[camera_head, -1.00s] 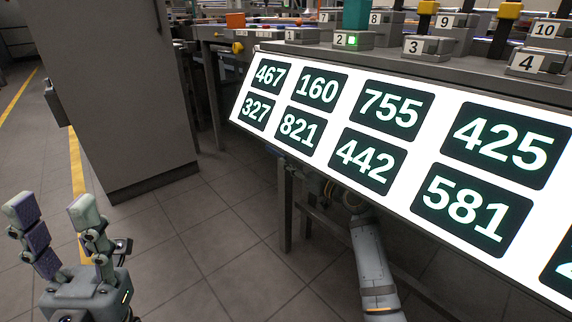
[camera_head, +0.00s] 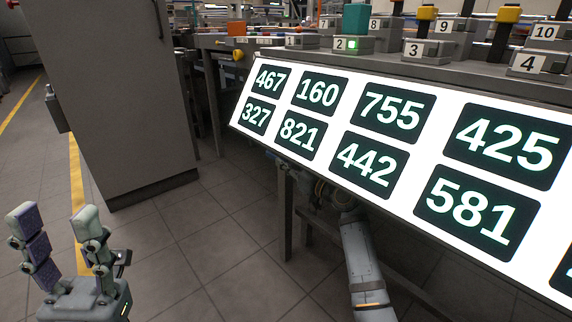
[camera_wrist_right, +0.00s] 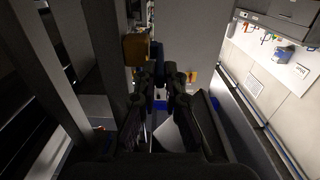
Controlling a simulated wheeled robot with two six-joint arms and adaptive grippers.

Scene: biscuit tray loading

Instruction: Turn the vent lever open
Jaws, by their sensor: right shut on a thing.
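My right arm reaches under the slanted number panel in the head view, so the right gripper is mostly hidden there. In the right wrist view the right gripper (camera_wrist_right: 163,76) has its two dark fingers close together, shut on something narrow. The held part, seemingly the vent lever, is mostly hidden by the fingers, and its angle cannot be made out. An orange-yellow block (camera_wrist_right: 137,48) shows just left of the fingertips. My left gripper (camera_head: 58,220) is open and empty at the lower left of the head view, above the floor.
The lit number panel (camera_head: 330,112) overhangs my right arm. A grey cabinet (camera_head: 110,90) stands at the left. Numbered blocks line the bench above the panel; block 2 (camera_head: 352,44) has a green light. The floor (camera_head: 210,240) between cabinet and bench is clear.

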